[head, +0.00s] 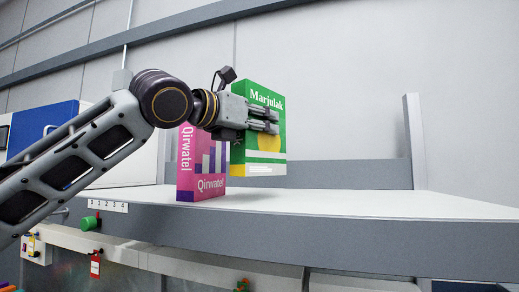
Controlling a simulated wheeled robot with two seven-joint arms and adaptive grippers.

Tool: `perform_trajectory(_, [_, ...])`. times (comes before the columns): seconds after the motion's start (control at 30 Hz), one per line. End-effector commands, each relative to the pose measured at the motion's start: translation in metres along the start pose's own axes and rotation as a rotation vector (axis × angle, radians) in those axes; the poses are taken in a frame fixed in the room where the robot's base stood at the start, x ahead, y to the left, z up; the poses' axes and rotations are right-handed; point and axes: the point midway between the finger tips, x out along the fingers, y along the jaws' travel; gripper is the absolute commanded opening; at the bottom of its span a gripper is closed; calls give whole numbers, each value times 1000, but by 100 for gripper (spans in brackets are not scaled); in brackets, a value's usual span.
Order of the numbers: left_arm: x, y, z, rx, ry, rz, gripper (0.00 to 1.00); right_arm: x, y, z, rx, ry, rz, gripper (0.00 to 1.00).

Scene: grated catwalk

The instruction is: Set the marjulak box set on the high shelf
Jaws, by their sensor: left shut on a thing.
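The green Marjulak box set (268,150), with a yellow lower part, is in the head view near the middle. My left gripper (264,120) comes in from the left and is shut on it. The box set is upright and slightly tilted, above the white top of the high shelf (340,202). Its lower edge looks a little above the surface, but I cannot tell the exact gap. Its left edge is partly hidden by the gripper. My right gripper is not in view.
A pink and purple Qirwatel box (202,170) stands upright on the shelf, just left of the Marjulak box set. The shelf is clear to the right, up to a grey upright post (414,140). A grey board (350,174) runs along the back.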

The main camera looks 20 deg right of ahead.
Motion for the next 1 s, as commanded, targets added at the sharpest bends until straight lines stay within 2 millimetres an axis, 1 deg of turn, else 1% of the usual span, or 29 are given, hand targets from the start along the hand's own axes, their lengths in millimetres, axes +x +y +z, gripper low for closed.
perform_trajectory(0.13, [-1, 0, -8, 1, -3, 0, 3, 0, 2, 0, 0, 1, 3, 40])
perform_trajectory(0.57, [0, 0, -11, 0, -3, 0, 3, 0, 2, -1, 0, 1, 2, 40])
perform_trajectory(0.67, [-1, 0, -18, 1, -3, -1, 3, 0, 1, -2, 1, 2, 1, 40])
perform_trajectory(0.9, [-1, 1, -42, 2, -2, 1, 3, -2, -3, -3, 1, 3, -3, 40])
perform_trajectory(1.0, [-1, 0, -48, 0, -3, -1, 3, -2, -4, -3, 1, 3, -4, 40])
